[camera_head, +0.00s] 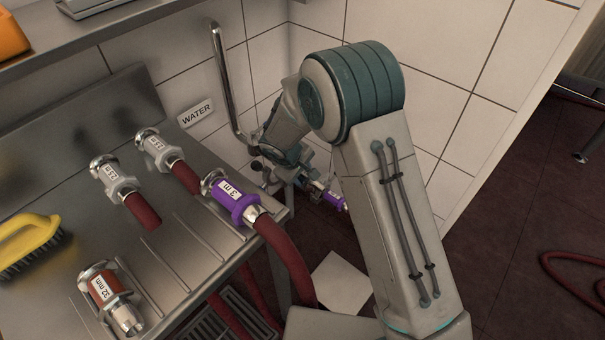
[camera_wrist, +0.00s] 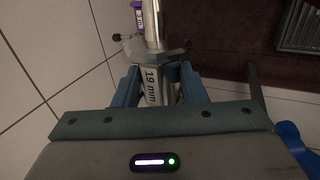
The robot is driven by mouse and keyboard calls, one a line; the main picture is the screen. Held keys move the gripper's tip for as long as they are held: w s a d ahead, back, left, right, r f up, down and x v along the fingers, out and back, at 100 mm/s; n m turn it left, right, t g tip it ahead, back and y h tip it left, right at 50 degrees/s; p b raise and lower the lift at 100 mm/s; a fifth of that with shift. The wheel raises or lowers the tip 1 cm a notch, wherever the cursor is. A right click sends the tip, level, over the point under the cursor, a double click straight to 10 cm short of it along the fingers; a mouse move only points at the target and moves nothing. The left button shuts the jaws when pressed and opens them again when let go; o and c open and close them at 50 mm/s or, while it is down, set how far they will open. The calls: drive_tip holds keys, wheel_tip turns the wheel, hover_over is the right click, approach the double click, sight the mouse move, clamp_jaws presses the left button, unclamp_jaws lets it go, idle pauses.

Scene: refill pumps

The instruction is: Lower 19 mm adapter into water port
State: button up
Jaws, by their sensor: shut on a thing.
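My gripper (camera_wrist: 160,84) is shut on the 19 mm adapter (camera_wrist: 152,87), a grey piece whose "19 mm" label faces the wrist camera between the blue fingers. A grey collar and a bright metal cylinder (camera_wrist: 153,28) lie just beyond it; I cannot tell which part is the water port or whether the adapter touches it. In the head view my gripper (camera_head: 288,176) is low beside the tiled wall, partly hidden by my arm, and the adapter is not clear. The WATER sign (camera_head: 196,113) is on the wall to its left.
A steel bench (camera_head: 170,238) at left holds several hose fittings, including a purple one (camera_head: 236,200) and an orange 32 mm one (camera_head: 108,296), and a yellow brush (camera_head: 28,242). A bent metal pipe (camera_head: 225,95) rises beside my gripper. A small purple labelled part (camera_head: 330,197) is close to it.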

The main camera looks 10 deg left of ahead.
drive_tip(key=shift+f+b, duration=0.15)
drive_tip(key=shift+b, duration=0.15)
drive_tip(key=o, duration=1.2)
drive_tip(key=shift+o, duration=0.2)
drive_tip(key=p+v, duration=0.1)
drive_tip(key=v, duration=1.3)
drive_tip(key=shift+d, duration=0.1)
drive_tip(key=s+d+r+m+g+p, duration=0.1)
drive_tip(key=s+d+r+m+p, duration=0.15)
drive_tip(key=d+r, duration=0.5)
drive_tip(key=s+d+r+m+p, duration=0.25)
drive_tip(key=d+r, duration=0.35)
drive_tip(key=d, duration=0.3)
drive_tip(key=s+d+r+m+y+p, duration=0.2)
drive_tip(key=s+d+r+m+p, duration=0.3)
drive_tip(key=s+d, duration=0.7)
wheel_tip(320, 180, up, 2)
drive_tip(key=shift+s+r+m, duration=0.25)
drive_tip(key=shift+s+m, duration=0.75)
